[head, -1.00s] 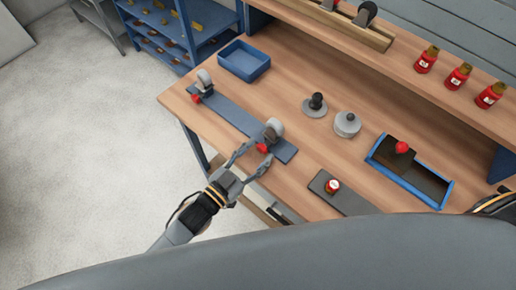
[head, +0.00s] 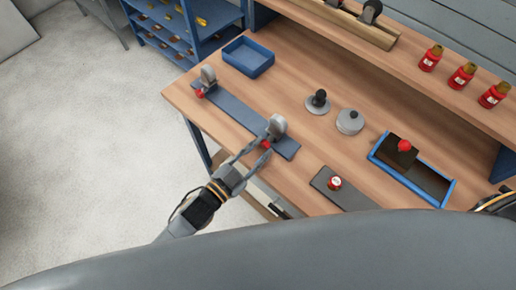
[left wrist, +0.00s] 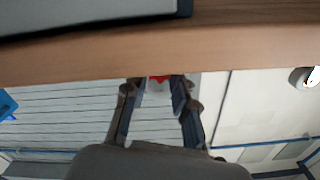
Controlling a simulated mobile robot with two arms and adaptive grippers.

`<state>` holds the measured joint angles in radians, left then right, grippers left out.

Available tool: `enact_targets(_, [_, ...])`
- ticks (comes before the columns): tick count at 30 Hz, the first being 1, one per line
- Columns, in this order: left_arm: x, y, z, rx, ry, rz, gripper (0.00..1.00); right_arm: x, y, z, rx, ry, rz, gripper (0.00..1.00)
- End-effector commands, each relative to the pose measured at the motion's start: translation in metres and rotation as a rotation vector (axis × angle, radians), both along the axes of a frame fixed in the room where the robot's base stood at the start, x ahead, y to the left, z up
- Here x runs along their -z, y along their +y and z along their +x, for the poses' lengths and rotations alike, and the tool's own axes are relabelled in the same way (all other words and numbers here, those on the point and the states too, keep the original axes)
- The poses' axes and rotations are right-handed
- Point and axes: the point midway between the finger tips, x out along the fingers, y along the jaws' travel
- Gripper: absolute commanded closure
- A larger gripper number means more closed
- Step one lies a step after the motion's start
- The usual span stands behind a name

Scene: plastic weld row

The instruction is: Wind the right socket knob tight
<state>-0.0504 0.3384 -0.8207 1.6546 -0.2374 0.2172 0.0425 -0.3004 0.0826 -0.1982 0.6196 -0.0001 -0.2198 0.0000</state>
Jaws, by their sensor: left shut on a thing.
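The right socket (head: 277,125) is a grey rounded fitting near the right end of a dark blue-grey rail on the bench. Its red knob (head: 266,144) faces the bench's front edge. My left gripper (head: 259,147) reaches in from the front and is shut on this knob, its fingers on either side. In the left wrist view the red knob (left wrist: 159,79) shows between the two fingers (left wrist: 155,88), partly hidden. The left socket (head: 208,75), with its own red knob (head: 200,93), stands at the rail's far left end.
A blue tray (head: 248,57) stands behind the rail. Two round grey pieces (head: 350,121) (head: 317,102) stand right of it. A blue-rimmed box (head: 440,197) and a dark plate (head: 350,196) with a red-and-white knob lie further right. Red bottles (head: 462,75) stand on the shelf.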

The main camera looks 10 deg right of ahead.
Motion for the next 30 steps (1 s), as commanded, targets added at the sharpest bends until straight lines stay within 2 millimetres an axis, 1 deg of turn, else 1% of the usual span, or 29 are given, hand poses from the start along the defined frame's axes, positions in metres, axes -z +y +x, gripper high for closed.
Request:
enact_targets(6, [-0.0004, -0.0007, 0.0004, -0.002, -0.125, 0.097, 1.00, -0.0008, 0.0002, 0.0007, 0.000, -0.001, 0.000, 0.51])
enact_targets(15, [-0.0001, -0.0006, 0.0002, -0.002, -0.248, 0.191, 1.00, -0.0005, 0.0007, 0.0009, 0.000, -0.002, 0.001, 0.51])
enact_targets(21, [-0.0002, -0.0007, 0.0003, -0.002, -0.283, 0.219, 1.00, -0.0004, 0.0025, 0.0011, 0.000, -0.001, 0.003, 0.51])
enact_targets(30, [-0.0006, -0.0008, 0.0003, -0.002, -0.290, 0.224, 1.00, -0.0004, 0.0055, 0.0010, -0.001, -0.002, 0.006, 0.51])
